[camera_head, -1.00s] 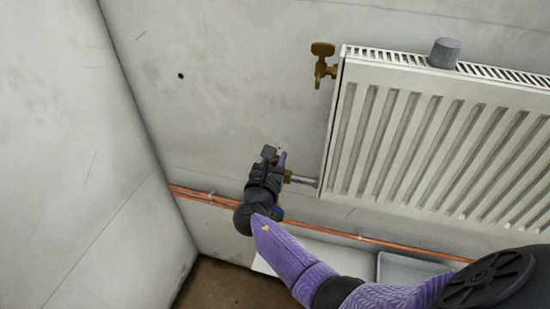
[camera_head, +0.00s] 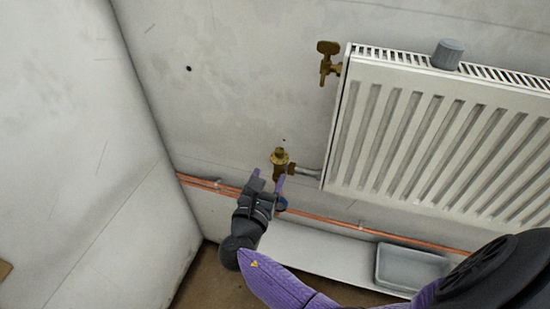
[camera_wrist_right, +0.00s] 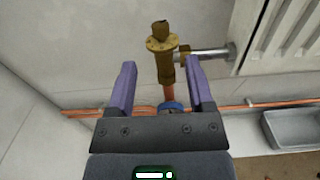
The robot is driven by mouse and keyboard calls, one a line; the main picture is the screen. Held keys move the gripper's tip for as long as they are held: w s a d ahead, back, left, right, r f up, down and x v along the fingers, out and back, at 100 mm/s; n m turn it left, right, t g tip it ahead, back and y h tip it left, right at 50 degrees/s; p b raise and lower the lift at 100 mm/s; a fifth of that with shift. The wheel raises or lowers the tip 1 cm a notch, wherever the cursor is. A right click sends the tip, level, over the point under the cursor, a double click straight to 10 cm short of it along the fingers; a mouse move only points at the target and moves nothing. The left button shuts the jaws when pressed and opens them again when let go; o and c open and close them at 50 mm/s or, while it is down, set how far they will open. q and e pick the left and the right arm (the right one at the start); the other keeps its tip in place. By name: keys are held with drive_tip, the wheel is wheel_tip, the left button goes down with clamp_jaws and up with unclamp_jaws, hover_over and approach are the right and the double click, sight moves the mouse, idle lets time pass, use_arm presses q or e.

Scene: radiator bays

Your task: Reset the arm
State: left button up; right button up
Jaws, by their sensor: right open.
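My right gripper (camera_head: 267,181) is open and empty, with its purple fingers pointing up at the wall. It is just below the brass valve (camera_head: 280,161) at the radiator's lower left corner. In the right wrist view the gripper (camera_wrist_right: 160,85) has its fingers apart on either side of the copper pipe and the lower part of the brass valve (camera_wrist_right: 160,45). I cannot tell whether either finger touches them. A blue ring (camera_wrist_right: 170,106) on the pipe shows between the fingers. My left gripper is not in view.
The white radiator (camera_head: 430,150) hangs on the wall at right, with a brass fitting (camera_head: 327,62) at its upper left and a grey cap (camera_head: 447,53) on top. A grey tray (camera_head: 410,266) lies below. The wall at left is bare.

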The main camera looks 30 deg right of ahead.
drive_tip(key=s+f+m+g+y, duration=0.25)
drive_tip(key=s+f, duration=0.25)
drive_tip(key=f, duration=0.3)
drive_tip(key=s+a+f+m+g+y, duration=0.1)
drive_tip(key=s+f+m+g+y, duration=0.2)
drive_tip(key=f, duration=0.5)
drive_tip(key=s+f+m+g+y, duration=0.1)
drive_tip(key=s+f+y, duration=0.2)
drive_tip(key=s+f, duration=0.35)
drive_tip(key=s+f+m+g+y, duration=0.2)
drive_tip(key=s+f+m, duration=0.3)
drive_tip(key=s, duration=0.8)
drive_tip(key=s+a+f+m+g+y, duration=0.1)
drive_tip(key=s+f+m+g+y, duration=0.2)
drive_tip(key=s+m, duration=0.9)
wheel_tip(320, 180, down, 2)
drive_tip(key=shift+s+f, duration=0.1)
drive_tip(key=shift+s, duration=0.45)
drive_tip(key=shift+a, duration=0.1)
drive_tip(key=shift+w, duration=0.1)
